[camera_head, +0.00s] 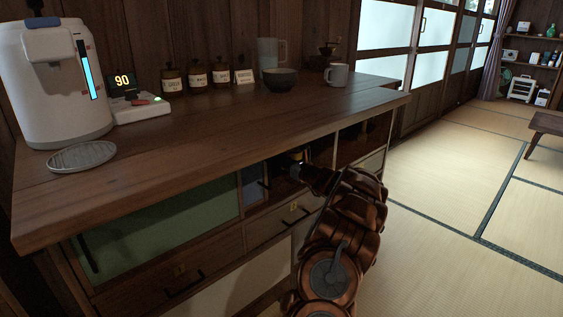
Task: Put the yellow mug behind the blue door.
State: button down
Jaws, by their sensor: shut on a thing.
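My gripper (292,167) is at the front of the wooden cabinet, just below the overhanging top. It is shut, and a small patch of yellow, apparently the yellow mug (295,172), shows at its fingers. Most of the mug is hidden by the gripper and shadow. The blue door (252,188) is a narrow blue panel left of the gripper, with a dark handle at its right. The area behind the gripper is dark. I cannot tell clearly how far the door is open, or whether the mug is inside the opening.
A green door (165,222) is left of the blue one, with drawers (180,272) below. The cabinet top (225,125) holds a water dispenser (62,80), a scale (138,108), jars (197,77), a dark bowl (280,78) and a white mug (337,75).

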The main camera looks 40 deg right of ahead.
jog(key=c, duration=1.3)
grip_release()
jog(key=shift+f, duration=0.1)
jog(key=shift+r, duration=0.2)
jog(key=s+p, duration=0.3)
jog(key=s, duration=0.7)
jog(key=shift+s+p, duration=0.3)
jog(key=shift+s, duration=0.05)
jog(key=shift+s+a, duration=0.15)
jog(key=shift+s, duration=0.5)
